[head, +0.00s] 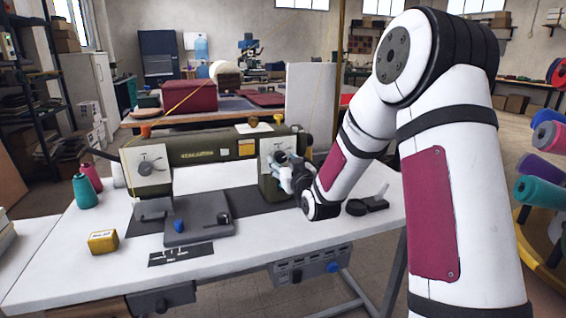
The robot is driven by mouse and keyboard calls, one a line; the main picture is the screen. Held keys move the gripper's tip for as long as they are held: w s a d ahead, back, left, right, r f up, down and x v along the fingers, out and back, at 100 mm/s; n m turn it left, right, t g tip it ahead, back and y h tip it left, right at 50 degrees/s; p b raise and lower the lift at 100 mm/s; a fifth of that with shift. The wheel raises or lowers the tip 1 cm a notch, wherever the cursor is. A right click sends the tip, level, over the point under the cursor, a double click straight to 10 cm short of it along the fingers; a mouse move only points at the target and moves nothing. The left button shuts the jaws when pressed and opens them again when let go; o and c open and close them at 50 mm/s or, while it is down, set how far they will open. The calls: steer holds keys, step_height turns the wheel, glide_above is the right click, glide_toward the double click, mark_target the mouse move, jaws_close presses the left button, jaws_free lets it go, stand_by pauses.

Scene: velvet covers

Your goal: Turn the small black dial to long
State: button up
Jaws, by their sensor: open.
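A green sewing machine (200,152) stands on a white table. A small dark dial (150,167) with a pointer sits on the white plate (139,156) at its left end. A second white plate (268,146) is on its right end. My gripper (278,160) is in front of that right plate, close to it, with its fingers toward the machine. My gripper is open. It covers the lower right of that plate, so any dial there is mostly hidden, and I cannot tell whether my fingers touch it. Dial lettering is too small to read.
A grey machine bed (198,222) carries a blue knob (179,226). A yellow box (103,242), thread spools (84,191) and a black object (365,206) lie on the table (60,262). A control box (310,268) hangs under the front edge. The table's front left is mostly clear.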

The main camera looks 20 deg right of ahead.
steer(key=shift+w, duration=0.35)
steer(key=shift+c, duration=0.6)
steer(key=c, duration=1)
steer(key=shift+c, duration=0.2)
steer(key=shift+m, duration=0.3)
steer(key=m+b, duration=0.1)
steer(key=m, duration=0.4)
steer(key=shift+b, duration=0.4)
steer(key=m, duration=0.6)
steer(key=shift+m, duration=0.3)
